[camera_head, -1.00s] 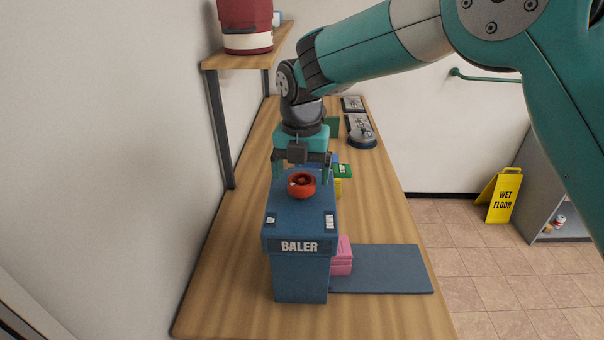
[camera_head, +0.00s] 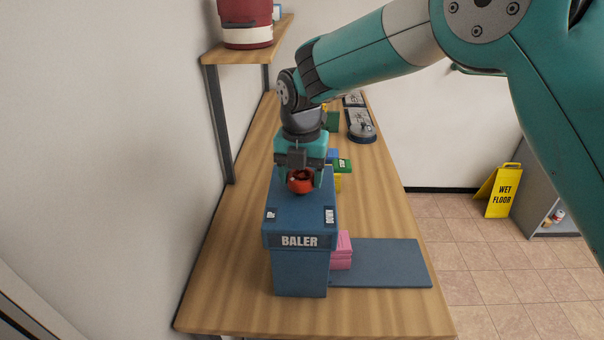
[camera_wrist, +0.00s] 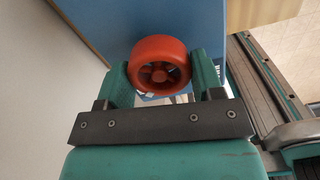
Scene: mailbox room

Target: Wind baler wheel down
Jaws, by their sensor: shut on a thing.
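The blue baler (camera_head: 300,270) stands on the wooden counter, with "UP" and "DOWN" labels on its top at left and right. Its red wheel (camera_head: 300,182) sits on top of the baler. My gripper (camera_head: 301,176) is over the wheel, pointing down, with its teal fingers on either side of the rim. In the wrist view the red wheel (camera_wrist: 159,65) shows its spokes between the two fingers (camera_wrist: 160,78), which are closed on it. Part of the wheel is hidden behind my gripper in the head view.
A shelf (camera_head: 245,52) with a red container (camera_head: 246,22) overhangs at the left. A yellow wet floor sign (camera_head: 498,191) stands on the floor.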

